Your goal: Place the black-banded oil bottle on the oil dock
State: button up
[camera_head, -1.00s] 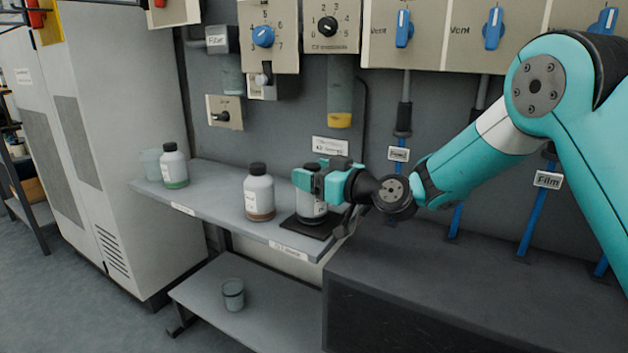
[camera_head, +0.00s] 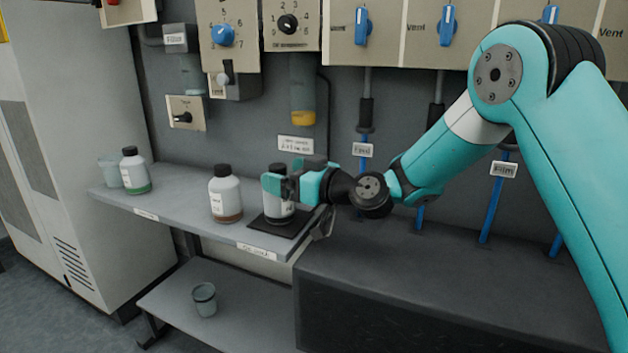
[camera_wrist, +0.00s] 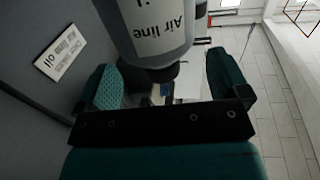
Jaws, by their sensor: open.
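The oil bottle (camera_head: 281,209), pale with a dark cap, stands upright on a dark square pad (camera_head: 265,231) at the shelf's right end. My gripper (camera_head: 289,184) is at its upper part, partly covering it. In the wrist view the bottle (camera_wrist: 155,25) shows an "Air line" label upside down, with its dark cap toward the palm. The fingers of my gripper (camera_wrist: 165,80) stand wide, one on each side, with gaps to the bottle. The gripper is open. I cannot make out the bottle's band clearly.
A brown-banded bottle (camera_head: 226,196) and a green-banded bottle (camera_head: 135,171) stand farther left on the grey shelf (camera_head: 180,203), beside a clear beaker (camera_head: 109,173). Another beaker (camera_head: 204,299) is on the lower shelf. A dark bench (camera_head: 400,265) and blue pipes lie to the right.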

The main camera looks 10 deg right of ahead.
jog(key=v, duration=1)
jog(key=s+a+n+g+h, duration=0.1)
jog(key=s+a+g, duration=0.25)
jog(key=s, duration=0.35)
jog(key=s+a+n+g+h, duration=0.1)
jog(key=s+a+g, duration=0.25)
jog(key=s, duration=0.35)
jog(key=s+d+f+m+g+h, duration=0.1)
jog(key=s+d+m+g+h, duration=0.1)
jog(key=s, duration=0.6)
jog(key=s+d+f+m+g+h, duration=0.1)
jog(key=s+d+m+g+h, duration=0.1)
jog(key=s+d+h, duration=0.3)
jog(key=s+d, duration=0.2)
jog(key=s, duration=0.1)
jog(key=shift+s+f+m+g+b, duration=0.3)
jog(key=shift+f+m+g+b, duration=0.05)
jog(key=shift+m+g, duration=0.05)
